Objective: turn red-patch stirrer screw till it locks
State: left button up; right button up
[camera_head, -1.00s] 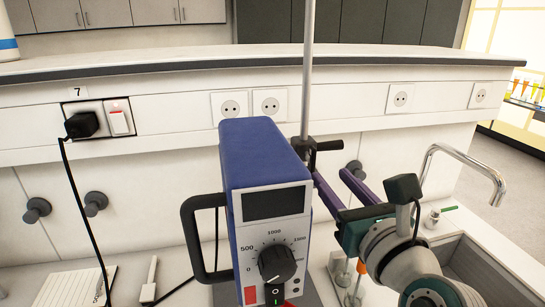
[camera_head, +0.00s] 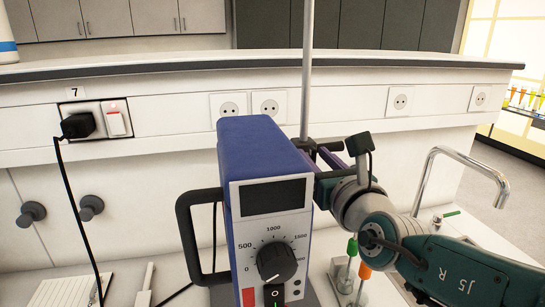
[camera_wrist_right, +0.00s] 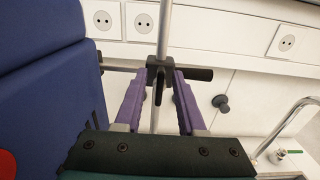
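The blue stirrer (camera_head: 265,165) stands upright on the bench, with a red patch (camera_head: 248,297) low on its front. A black clamp screw (camera_wrist_right: 160,72) sits on the metal rod behind the stirrer. Its dark bar reaches sideways to the right in the right wrist view. The clamp also shows in the head view (camera_head: 304,146), partly covered. My right gripper (camera_wrist_right: 162,78) is open, its purple fingers on either side of the clamp's middle, tips close to it. I cannot tell whether they touch. In the head view my right arm partly hides the gripper (camera_head: 326,160). My left gripper is not in view.
The vertical metal rod (camera_head: 307,70) rises behind the stirrer. A sink tap (camera_head: 470,155) is at the right. Green-topped (camera_head: 352,246) and orange-topped (camera_head: 365,270) items stand beside my right forearm. A black cable (camera_head: 77,215) hangs at the left, near a notepad (camera_head: 72,290).

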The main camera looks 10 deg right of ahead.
grip_shut()
jog(key=shift+f, duration=0.15)
